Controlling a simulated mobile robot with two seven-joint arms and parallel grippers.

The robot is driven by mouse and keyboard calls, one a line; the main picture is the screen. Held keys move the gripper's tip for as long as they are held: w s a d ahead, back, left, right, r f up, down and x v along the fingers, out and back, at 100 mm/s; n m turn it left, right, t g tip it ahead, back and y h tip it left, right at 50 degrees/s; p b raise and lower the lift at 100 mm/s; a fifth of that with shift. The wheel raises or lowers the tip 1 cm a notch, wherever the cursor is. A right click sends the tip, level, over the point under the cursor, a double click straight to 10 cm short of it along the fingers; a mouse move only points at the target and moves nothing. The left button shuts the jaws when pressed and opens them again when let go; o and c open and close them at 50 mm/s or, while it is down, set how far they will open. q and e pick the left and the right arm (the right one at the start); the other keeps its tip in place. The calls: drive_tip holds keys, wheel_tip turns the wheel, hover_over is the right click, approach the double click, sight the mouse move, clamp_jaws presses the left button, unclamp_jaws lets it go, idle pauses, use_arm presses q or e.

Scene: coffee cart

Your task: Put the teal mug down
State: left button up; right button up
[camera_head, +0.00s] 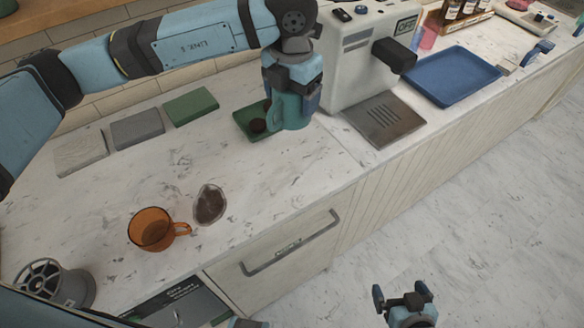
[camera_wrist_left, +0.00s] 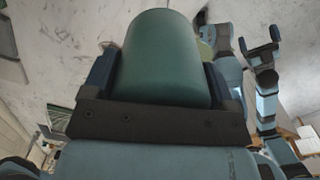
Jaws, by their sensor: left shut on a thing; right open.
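The teal mug (camera_head: 290,112) is in my left gripper (camera_head: 293,92), beside the coffee machine. It also fills the middle of the left wrist view (camera_wrist_left: 172,60), with a finger on each side of it. A green mat or tray (camera_head: 246,122) lies just left of the mug and partly behind it; I cannot tell whether the mug touches it or the counter. A small dark round thing (camera_head: 258,125) shows by the mug's handle. My right gripper (camera_head: 403,298) is open and empty, over the floor in front of the counter.
The coffee machine (camera_head: 345,70) with its drip tray (camera_head: 383,120) stands right of the mug. A blue tray (camera_head: 452,78) is further right. Grey (camera_head: 138,130) and green (camera_head: 191,106) flat slabs lie at the back left. An orange mug (camera_head: 151,230) stands at the front left.

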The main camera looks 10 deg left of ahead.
use_arm(q)
wheel_tip(320, 180, down, 19)
drive_tip(key=p, duration=0.2)
drive_tip(key=shift+f+p, duration=0.1)
drive_tip(key=shift+p, duration=0.3)
drive_tip(key=shift+f, duration=0.1)
drive_tip(key=shift+f, duration=0.15)
drive_tip(key=o, duration=1)
drive_tip(key=shift+r, duration=0.2)
wheel_tip(320, 180, up, 12)
drive_tip(key=shift+b, duration=1.15)
